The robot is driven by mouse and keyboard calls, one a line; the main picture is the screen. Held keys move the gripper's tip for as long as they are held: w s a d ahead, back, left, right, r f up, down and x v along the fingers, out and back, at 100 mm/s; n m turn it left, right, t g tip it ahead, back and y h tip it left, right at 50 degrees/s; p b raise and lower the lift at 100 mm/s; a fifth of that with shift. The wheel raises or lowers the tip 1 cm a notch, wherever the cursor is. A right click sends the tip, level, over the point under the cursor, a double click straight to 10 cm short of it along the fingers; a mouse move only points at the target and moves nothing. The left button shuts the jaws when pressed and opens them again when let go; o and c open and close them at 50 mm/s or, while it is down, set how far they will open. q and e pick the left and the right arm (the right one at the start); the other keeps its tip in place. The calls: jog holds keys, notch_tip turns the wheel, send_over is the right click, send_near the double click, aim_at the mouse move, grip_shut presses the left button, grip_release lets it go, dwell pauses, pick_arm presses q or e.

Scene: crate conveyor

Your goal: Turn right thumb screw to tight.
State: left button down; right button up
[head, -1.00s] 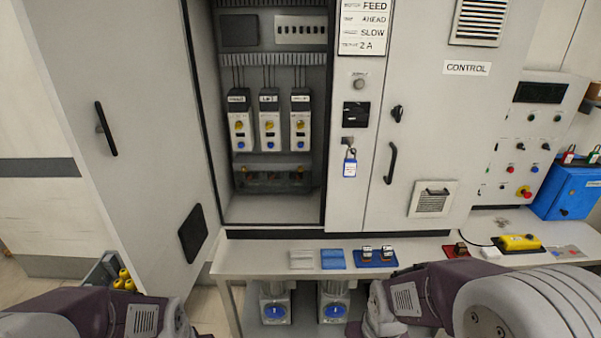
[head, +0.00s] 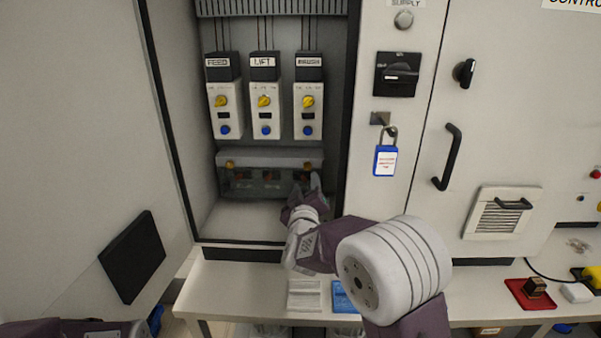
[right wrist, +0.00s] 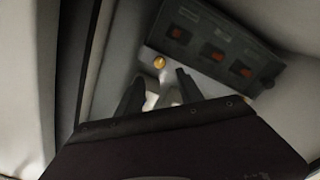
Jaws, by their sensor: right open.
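A grey cover (head: 265,158) with a clear dark lower part sits low in the open cabinet. It has a brass thumb screw at its left end (head: 230,164) and a right thumb screw (head: 307,165) at its right end. My right gripper (head: 307,184) is inside the cabinet, just below the cover's right end. In the right wrist view a brass thumb screw (right wrist: 159,62) shows just beyond the open fingers (right wrist: 160,90), roughly between them and apart from them. Its turn position is too small to read. My left gripper is out of view.
Three drive units with yellow knobs (head: 264,101) hang above the cover. The cabinet's right frame, with a blue padlock tag (head: 385,161), stands close to my right arm. The bench (head: 240,287) runs below. The cabinet floor (head: 235,220) left of the gripper is clear.

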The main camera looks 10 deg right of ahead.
aim_at(307, 167)
jog(key=x, duration=0.7)
jog(key=shift+w+d+f, duration=0.15)
jog(key=shift+w+d, duration=0.05)
jog(key=shift+w, duration=0.15)
jog(key=shift+w+d, duration=0.15)
jog(key=shift+w, duration=0.45)
jog(key=shift+c, duration=0.3)
grip_shut()
